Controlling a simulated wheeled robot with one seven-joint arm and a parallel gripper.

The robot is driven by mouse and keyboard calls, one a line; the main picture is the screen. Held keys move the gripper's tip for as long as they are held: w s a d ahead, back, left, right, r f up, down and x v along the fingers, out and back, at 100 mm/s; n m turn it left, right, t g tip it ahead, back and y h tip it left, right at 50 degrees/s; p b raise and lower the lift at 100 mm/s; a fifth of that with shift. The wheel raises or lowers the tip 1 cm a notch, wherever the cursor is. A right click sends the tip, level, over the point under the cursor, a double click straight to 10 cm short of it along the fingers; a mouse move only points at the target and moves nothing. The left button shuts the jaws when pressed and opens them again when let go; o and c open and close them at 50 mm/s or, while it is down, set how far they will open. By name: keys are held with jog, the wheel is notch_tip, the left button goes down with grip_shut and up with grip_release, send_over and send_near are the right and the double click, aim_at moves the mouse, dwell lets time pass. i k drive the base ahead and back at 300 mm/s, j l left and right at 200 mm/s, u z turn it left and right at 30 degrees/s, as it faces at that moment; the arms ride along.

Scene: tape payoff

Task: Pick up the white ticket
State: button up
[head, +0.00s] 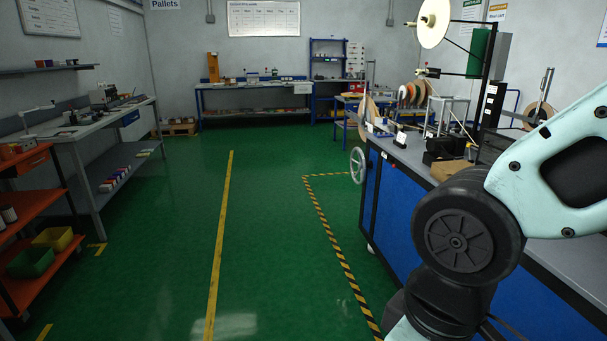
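I cannot pick out the white ticket with certainty. A small white item with a dark base (400,138) stands near the far left end of the blue-sided bench (390,205) on the right. It is too small to tell whether it is the ticket. My arm fills the right foreground and hides part of the bench top. My gripper is out of view, so what it holds does not show.
A handwheel (357,165) sticks out from the bench's left end. A reel stand with a cream disc (434,22) rises above the bench. Orange shelves (35,165) and a grey workbench (95,125) line the left. The green floor (170,230) between is clear.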

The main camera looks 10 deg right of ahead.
aim_at(401, 138)
jog(key=i, duration=2)
jog(key=i+z, duration=0.1)
jog(key=i, duration=0.5)
jog(key=i+j+z, duration=0.1)
jog(key=i, duration=0.5)
jog(key=i+j, duration=0.15)
jog(key=i, duration=0.5)
jog(key=i+j+z, duration=0.2)
jog(key=i+z, duration=0.3)
jog(key=i+j+z, duration=0.5)
jog(key=i, duration=0.1)
